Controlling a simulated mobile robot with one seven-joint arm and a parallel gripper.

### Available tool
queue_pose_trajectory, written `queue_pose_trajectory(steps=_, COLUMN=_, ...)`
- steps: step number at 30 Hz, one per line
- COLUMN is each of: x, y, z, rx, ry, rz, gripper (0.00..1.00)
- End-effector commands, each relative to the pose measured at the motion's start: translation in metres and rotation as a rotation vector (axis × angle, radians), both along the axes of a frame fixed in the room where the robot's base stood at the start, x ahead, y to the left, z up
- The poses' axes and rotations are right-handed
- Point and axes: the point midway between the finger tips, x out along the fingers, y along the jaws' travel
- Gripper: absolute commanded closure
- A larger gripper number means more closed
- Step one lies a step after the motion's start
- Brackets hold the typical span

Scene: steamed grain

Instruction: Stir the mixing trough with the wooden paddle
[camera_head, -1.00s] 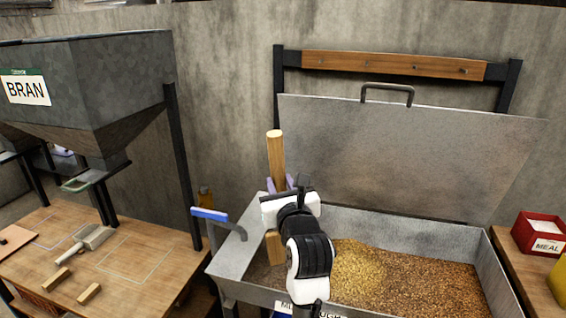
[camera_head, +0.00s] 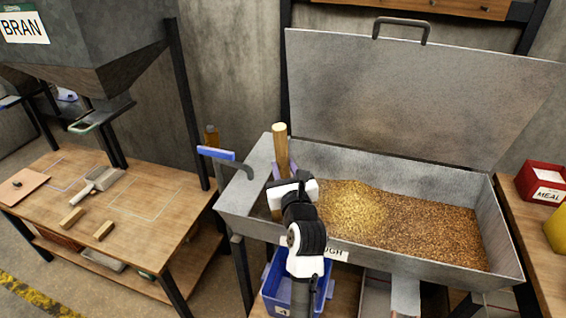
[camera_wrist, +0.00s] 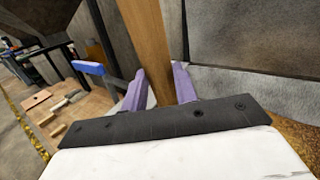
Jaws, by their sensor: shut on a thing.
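The mixing trough (camera_head: 410,176) is a grey metal box with its lid (camera_head: 420,95) raised against the wall. It holds brown grain (camera_head: 430,225) with a paler yellow heap (camera_head: 355,207) left of the middle. My gripper (camera_head: 282,172) is at the trough's left end, its purple fingers shut on the wooden paddle (camera_head: 280,142). The paddle stands nearly upright. In the wrist view the paddle (camera_wrist: 147,40) rises between the fingers (camera_wrist: 158,88). My arm hides much of the paddle's lower part, and I cannot tell whether its tip touches the grain.
A blue-handled lever (camera_head: 216,153) stands at the trough's left end. A wooden table (camera_head: 160,240) with a scoop (camera_head: 100,183) and small blocks is on the left, below the bran hopper (camera_head: 90,40). A red meal box (camera_head: 541,182) is at the right. A blue bin (camera_head: 270,292) sits under the trough.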

Motion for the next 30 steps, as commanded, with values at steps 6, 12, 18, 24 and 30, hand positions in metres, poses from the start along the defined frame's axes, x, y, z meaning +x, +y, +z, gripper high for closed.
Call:
queue_pose_trajectory(steps=6, x=-0.004, y=-0.019, z=0.002, rx=-0.002, ry=-0.005, rz=-0.004, gripper=1.00)
queue_pose_trajectory(steps=12, x=-0.010, y=-0.044, z=0.002, rx=-0.001, ry=-0.004, rz=-0.008, gripper=1.00)
queue_pose_trajectory(steps=18, x=-0.019, y=-0.081, z=0.002, rx=-0.002, ry=-0.005, rz=-0.010, gripper=1.00)
queue_pose_trajectory(steps=24, x=-0.029, y=-0.124, z=0.003, rx=-0.002, ry=-0.005, rz=-0.009, gripper=1.00)
queue_pose_trajectory(steps=30, x=-0.040, y=-0.166, z=0.003, rx=-0.002, ry=-0.006, rz=-0.009, gripper=1.00)
